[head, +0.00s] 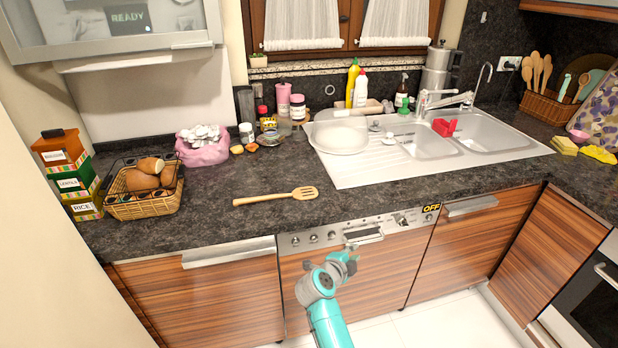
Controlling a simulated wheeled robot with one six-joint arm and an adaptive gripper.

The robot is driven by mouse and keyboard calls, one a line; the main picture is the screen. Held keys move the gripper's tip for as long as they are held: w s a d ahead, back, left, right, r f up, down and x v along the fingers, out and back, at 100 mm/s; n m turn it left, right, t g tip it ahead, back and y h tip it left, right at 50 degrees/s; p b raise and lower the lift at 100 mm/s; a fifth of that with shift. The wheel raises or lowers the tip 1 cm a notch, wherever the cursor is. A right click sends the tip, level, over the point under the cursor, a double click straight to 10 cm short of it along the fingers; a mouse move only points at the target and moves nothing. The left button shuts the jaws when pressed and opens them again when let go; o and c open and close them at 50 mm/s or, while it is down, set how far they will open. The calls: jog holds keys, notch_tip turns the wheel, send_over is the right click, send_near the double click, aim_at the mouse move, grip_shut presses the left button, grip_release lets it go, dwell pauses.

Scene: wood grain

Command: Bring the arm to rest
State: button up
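My teal and grey arm (328,322) reaches up from the bottom of the head view. It stands in front of the wood-fronted dishwasher (382,268). My gripper (345,258) is at the arm's upper end, just below the dishwasher's control panel (312,238) and its handle recess. I cannot tell whether it touches the front. The fingers are small and partly hidden by the wrist, so their opening is unclear. I see nothing held.
The dark counter (240,222) edge runs above and behind my gripper. A slotted wooden spatula (275,197) lies near that edge. A wicker basket (145,206) stands left; the sink (428,147) is right. White floor (440,318) is clear at lower right.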

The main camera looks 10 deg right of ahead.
jog(key=s+d+n+t+h, duration=0.2)
jog(key=s+t, duration=0.1)
jog(key=s, duration=0.8)
jog(key=s+d+n+t+h, duration=0.1)
jog(key=s+d+n+t, duration=0.1)
jog(key=s, duration=0.8)
jog(key=s+a+r+n+y, duration=0.2)
jog(key=s+a+n+y, duration=0.2)
jog(key=s, duration=0.7)
jog(key=s+a+r+n+y, duration=0.2)
jog(key=s+n, duration=0.6)
jog(key=s, duration=0.4)
jog(key=s+a+r+n+y, duration=0.3)
jog(key=s+a+n+y, duration=0.2)
jog(key=s, duration=0.6)
jog(key=shift+s+a+n+y, duration=0.35)
jog(key=shift+n+y, duration=0.35)
jog(key=shift+y, duration=0.1)
